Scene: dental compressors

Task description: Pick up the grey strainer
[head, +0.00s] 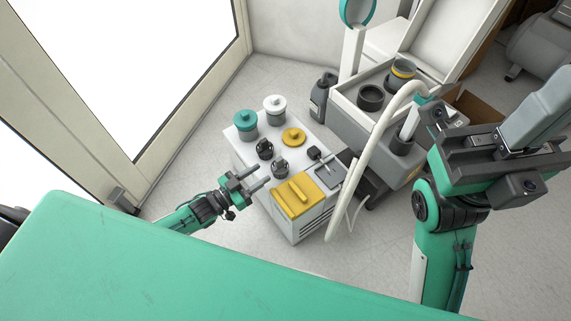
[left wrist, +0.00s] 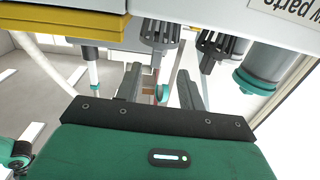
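Two dark grey slotted strainers stand on the white cabinet top (head: 246,160). The farther strainer (head: 265,149) is left of the nearer strainer (head: 280,166). In the left wrist view one slotted strainer (left wrist: 160,35) is just beyond my fingers and another (left wrist: 214,47) is to its right. My left gripper (head: 262,177) is open and empty, its fingers pointing toward the nearer strainer from the cabinet's left side. It also shows in the left wrist view (left wrist: 158,82), fingers apart. My right arm is raised at the right; its fingers cannot be made out.
A teal jar (head: 246,124), a white-lidded jar (head: 275,108) and a yellow lid (head: 293,137) stand at the back. A yellow block (head: 298,194) covers the front. A grey unit with a pale hose (head: 374,130) stands right. Floor left is clear.

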